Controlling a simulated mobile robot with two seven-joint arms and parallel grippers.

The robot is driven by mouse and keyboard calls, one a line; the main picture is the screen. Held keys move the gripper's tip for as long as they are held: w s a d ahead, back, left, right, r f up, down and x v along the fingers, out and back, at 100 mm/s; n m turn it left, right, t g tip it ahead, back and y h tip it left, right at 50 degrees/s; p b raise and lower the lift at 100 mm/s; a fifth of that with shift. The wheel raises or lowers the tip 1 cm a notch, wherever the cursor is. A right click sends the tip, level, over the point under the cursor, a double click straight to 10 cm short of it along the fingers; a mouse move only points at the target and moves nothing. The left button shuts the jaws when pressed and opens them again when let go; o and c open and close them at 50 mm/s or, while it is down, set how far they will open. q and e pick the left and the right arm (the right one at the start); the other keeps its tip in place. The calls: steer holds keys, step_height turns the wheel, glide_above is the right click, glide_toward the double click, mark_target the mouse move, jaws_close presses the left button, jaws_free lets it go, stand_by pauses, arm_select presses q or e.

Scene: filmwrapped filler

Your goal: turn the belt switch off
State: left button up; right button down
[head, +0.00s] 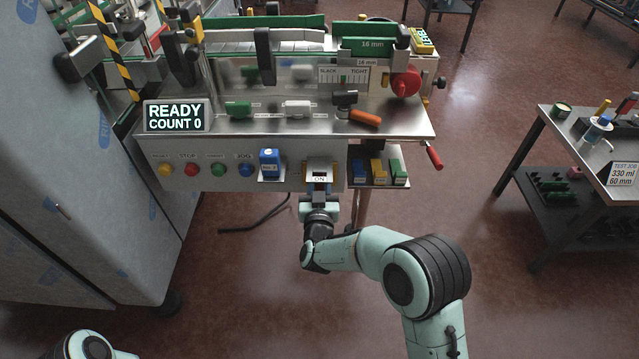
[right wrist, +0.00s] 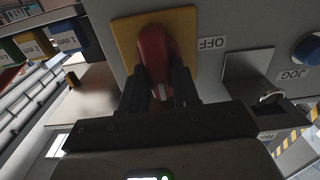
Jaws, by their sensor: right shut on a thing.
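The belt switch is a red handle (right wrist: 155,48) on a yellow plate (right wrist: 125,38) on the machine's front panel. An OFF label (right wrist: 211,43) is beside the plate in the right wrist view, upside down. In the head view an ON label (head: 319,179) shows just above my right gripper (head: 319,192), and the handle is mostly hidden. In the right wrist view my right gripper (right wrist: 160,88) has its fingers on both sides of the red handle, shut on it. The handle runs roughly upright there. My left gripper is out of view.
The display (head: 176,116) reads READY, COUNT 0. A small shelf of coloured blocks (head: 379,172) is close on the right. A side table (head: 592,140) stands far right, with clear floor between.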

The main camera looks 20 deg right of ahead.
steer(key=n+p, duration=0.2)
steer(key=n, duration=0.1)
steer(key=n+p, duration=0.1)
steer(key=n, duration=0.1)
steer(key=shift+a, duration=0.3)
steer(key=shift+n+p, duration=0.3)
steer(key=shift+n, duration=0.2)
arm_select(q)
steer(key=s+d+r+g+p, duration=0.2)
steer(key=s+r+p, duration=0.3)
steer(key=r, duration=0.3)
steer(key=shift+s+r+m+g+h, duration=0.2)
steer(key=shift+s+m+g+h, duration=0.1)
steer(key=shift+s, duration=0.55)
arm_select(e)
steer(key=n, duration=0.7)
steer(key=f+n, duration=0.1)
steer(key=n, duration=0.3)
steer(key=shift+w+a+n, duration=0.15)
steer(key=shift+a+n, duration=0.1)
steer(key=shift+n, duration=0.05)
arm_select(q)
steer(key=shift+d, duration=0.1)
arm_select(e)
steer(key=shift+f, duration=0.1)
steer(key=c, duration=0.9)
jaws_free()
